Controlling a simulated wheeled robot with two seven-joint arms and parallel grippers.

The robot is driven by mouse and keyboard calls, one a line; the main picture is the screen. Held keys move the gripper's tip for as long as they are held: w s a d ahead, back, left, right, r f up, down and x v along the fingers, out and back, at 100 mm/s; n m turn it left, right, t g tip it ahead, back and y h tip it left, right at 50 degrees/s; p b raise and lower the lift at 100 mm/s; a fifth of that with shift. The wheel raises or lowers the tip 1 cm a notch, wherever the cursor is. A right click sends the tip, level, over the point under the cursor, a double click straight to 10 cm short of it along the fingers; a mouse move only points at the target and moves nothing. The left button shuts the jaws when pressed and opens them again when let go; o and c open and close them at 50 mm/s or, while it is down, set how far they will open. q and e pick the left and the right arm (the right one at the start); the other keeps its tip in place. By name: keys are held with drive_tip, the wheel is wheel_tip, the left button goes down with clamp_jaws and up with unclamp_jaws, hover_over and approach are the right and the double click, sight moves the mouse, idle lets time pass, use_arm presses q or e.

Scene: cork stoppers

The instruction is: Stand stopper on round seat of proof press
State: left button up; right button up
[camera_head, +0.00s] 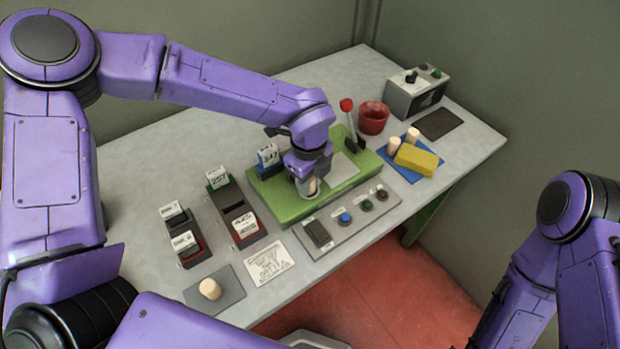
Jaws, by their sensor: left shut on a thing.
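My left gripper (311,188) reaches in from the left and points down over the front left part of the green proof press (287,208). It is shut on a pale cork stopper (312,186), of which only a small part shows between the fingers. The round seat is not visible; the gripper may be covering it. I cannot tell whether the stopper touches the press. My right arm shows at the right edge, but its gripper is out of view.
A stopper (210,289) stands on a grey mat (228,293) at the front left. A blue mat (417,173) holds two more stoppers and a yellow block (416,160). Card holders (238,213) stand left of the press. A button panel (345,221) lies in front; a red cup (374,118) stands behind.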

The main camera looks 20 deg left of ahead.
use_arm(q)
drive_tip(key=shift+f, duration=0.25)
drive_tip(key=o, duration=1)
drive_tip(key=shift+r, duration=0.1)
drive_tip(key=shift+r, duration=0.7)
wheel_tip(320, 180, up, 11)
drive_tip(key=shift+b, duration=0.7)
